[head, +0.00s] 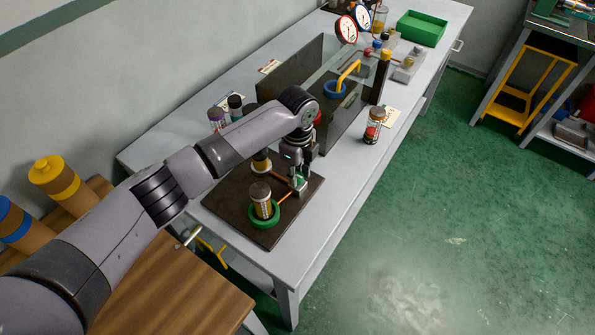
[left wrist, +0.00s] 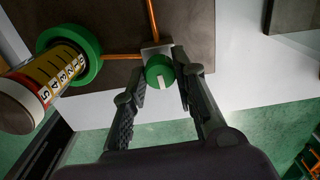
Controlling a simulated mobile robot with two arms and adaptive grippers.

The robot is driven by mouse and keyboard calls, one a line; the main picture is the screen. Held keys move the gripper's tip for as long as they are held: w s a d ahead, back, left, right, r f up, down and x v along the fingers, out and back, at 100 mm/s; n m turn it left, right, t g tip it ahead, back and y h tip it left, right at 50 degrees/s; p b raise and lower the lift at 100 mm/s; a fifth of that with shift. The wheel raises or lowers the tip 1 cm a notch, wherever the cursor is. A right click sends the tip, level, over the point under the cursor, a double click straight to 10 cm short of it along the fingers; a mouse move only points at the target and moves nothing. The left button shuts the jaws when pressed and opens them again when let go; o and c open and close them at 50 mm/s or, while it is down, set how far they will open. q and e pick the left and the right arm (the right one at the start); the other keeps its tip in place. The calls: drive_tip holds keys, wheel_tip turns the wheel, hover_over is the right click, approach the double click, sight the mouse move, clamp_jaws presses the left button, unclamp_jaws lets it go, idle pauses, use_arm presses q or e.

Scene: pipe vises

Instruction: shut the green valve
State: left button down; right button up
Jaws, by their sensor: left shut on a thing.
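The green valve (left wrist: 158,68) is a round green knob with a white mark. It sits on a small light block where two copper pipes (left wrist: 122,57) meet at an angle. In the left wrist view the knob is between the fingers of my left gripper (left wrist: 161,75), which is shut on it; the white mark faces the palm. In the head view my left gripper (head: 299,168) reaches down over the valve, and only a bit of green (head: 300,181) shows beneath it. My right gripper is in neither view.
A labelled cylinder (head: 261,199) stands in a green ring (head: 262,220) on the dark board (head: 245,231), close by the valve. A dark upright panel (head: 343,127) rises behind. A small jar (head: 373,128) stands to the right. The table's front strip is clear.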

use_arm(q)
drive_tip(key=shift+r+m, duration=0.1)
drive_tip(key=shift+m, duration=0.3)
drive_tip(key=c, duration=1.3)
unclamp_jaws()
wheel_tip(320, 180, up, 12)
